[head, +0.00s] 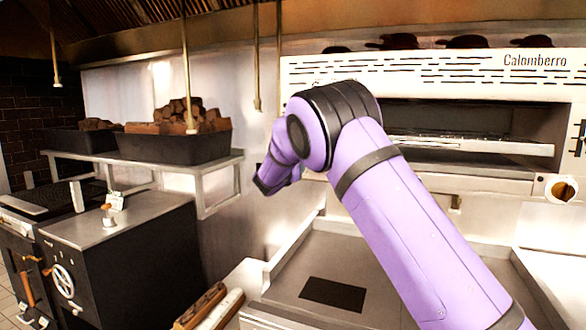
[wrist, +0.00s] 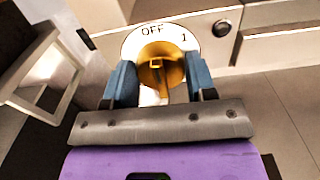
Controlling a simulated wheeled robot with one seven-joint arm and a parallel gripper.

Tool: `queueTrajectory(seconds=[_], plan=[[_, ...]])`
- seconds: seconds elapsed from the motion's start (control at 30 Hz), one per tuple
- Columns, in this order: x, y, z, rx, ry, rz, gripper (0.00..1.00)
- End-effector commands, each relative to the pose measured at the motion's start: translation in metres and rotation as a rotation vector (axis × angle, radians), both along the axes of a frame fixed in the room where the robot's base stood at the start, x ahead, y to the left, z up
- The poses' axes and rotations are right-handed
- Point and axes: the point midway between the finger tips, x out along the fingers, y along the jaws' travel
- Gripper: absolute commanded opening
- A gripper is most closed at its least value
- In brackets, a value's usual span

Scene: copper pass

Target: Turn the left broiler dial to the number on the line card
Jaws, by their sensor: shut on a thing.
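The left broiler dial is a brass knob (wrist: 158,68) on a white round plate (wrist: 184,25) marked OFF at the top and 1 to its right. Other numbers are hidden. My gripper (wrist: 158,84) has its two blue fingers on either side of the knob, shut on it. I cannot tell exactly which mark the knob points to. In the head view my purple arm reaches to the broiler (head: 430,75) and hides this dial and my fingers. A small pale card (head: 115,200) stands on the dark cabinet at left; its writing is too small to read.
Another brass dial (head: 562,188) is at the broiler's right end. A round dark button (wrist: 222,28) sits right of the held dial. A steel shelf (head: 222,160) with a wood-filled black bin (head: 170,148) stands left of my arm. A steel counter (head: 290,275) lies below.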

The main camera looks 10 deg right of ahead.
Motion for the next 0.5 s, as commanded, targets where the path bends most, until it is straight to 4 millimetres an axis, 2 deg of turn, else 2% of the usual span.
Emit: queueTrajectory(seconds=[0.27,0.5], plan=[[-0.0006,-0.0004,0.0,0.112,-0.082,0.0,0.28],[-0.0012,-0.0013,-0.0003,0.285,-0.207,0.0,0.28]])
